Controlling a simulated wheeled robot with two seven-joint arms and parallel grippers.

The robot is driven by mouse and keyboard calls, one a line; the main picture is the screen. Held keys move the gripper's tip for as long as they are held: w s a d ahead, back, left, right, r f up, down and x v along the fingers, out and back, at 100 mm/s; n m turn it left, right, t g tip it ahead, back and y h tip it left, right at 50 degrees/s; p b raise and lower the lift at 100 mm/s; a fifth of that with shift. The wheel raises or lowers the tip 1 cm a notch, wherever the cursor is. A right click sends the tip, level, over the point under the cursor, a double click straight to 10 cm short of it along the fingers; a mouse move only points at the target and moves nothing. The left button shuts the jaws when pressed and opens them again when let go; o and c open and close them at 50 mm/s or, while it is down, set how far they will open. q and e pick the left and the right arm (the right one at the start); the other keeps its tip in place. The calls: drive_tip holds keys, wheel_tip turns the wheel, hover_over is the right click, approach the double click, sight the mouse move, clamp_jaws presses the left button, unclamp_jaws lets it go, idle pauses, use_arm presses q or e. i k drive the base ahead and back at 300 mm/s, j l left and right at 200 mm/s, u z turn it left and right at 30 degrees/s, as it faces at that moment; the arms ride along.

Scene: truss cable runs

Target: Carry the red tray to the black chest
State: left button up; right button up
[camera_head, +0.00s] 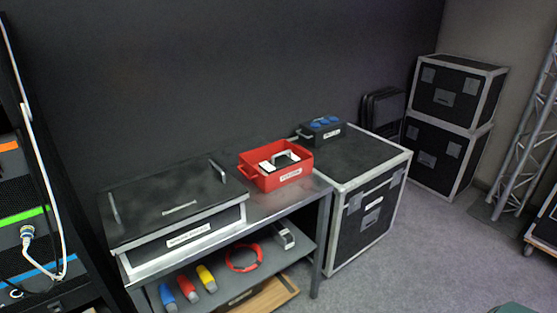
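The red tray (268,180) is an open box with a white label on its front. It sits on the right part of the grey metal bench (268,206) and holds a dark item with a pale handle (285,158). A large black chest with silver edges (374,213) stands on the floor right beside the bench. A lower black case with a white label (173,210) lies on the left part of the bench. I cannot tell which of these the task means. Neither of my grippers shows.
A small black box with blue sockets (322,131) sits on the chest's back left; the rest of its lid is clear. Coloured connectors and a red cable coil (243,257) lie on the lower shelf. Stacked cases (447,125) stand behind. Floor at right is open.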

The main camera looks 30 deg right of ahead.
sight(356, 155)
drive_tip(key=l+u, duration=0.15)
drive_tip(key=l, duration=3.15)
